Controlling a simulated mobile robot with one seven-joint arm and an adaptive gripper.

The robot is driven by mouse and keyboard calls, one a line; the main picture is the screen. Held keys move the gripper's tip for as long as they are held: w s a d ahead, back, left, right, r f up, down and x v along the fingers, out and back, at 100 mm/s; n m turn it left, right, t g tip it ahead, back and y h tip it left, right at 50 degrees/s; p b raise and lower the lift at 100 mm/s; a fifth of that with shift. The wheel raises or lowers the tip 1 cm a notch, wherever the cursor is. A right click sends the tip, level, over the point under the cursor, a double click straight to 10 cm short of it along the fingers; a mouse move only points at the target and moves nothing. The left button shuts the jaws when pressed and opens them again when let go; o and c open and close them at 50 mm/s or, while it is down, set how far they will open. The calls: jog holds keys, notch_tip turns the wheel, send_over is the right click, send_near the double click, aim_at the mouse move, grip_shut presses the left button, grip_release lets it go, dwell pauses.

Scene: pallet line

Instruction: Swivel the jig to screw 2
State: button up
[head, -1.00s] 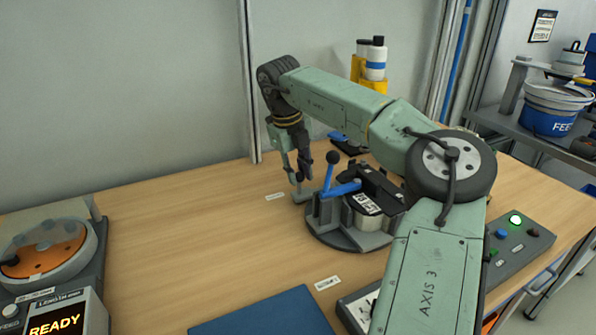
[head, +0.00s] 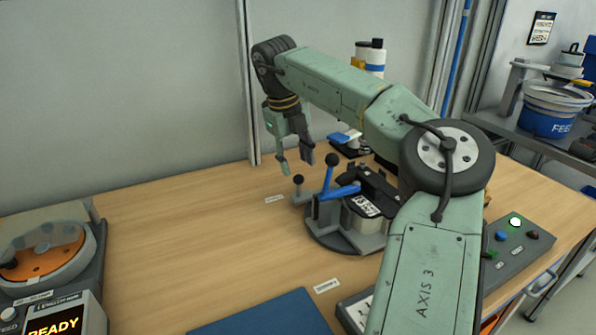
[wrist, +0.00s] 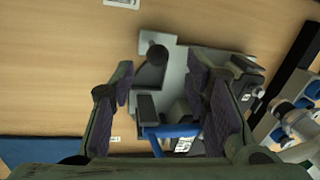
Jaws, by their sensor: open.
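The jig (head: 322,238) stands on the bench, a dark round base with grey blocks. It carries a labelled part (head: 366,206) and a blue clamp lever with a black ball (head: 331,160). A small black knob (head: 298,180) stands on an arm at the jig's left edge. My gripper (head: 296,166) is open and empty, pointing down just above this knob. In the wrist view the knob (wrist: 157,53) shows beyond and between the open fingers (wrist: 160,80). My fingers hide parts of the jig in the wrist view.
A blue mat (head: 262,314) lies in front of the jig. A device reading READY (head: 50,325) is at the left. A button box (head: 515,240) is at the right. Bottles (head: 370,57) stand behind my arm. The bench left of the jig is clear.

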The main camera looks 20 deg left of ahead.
notch_tip(320, 180, up, 8)
jog(key=s, duration=0.1)
jog(key=shift+a+f, duration=0.2)
jog(key=shift+a, duration=0.25)
jog(key=shift+s, duration=0.1)
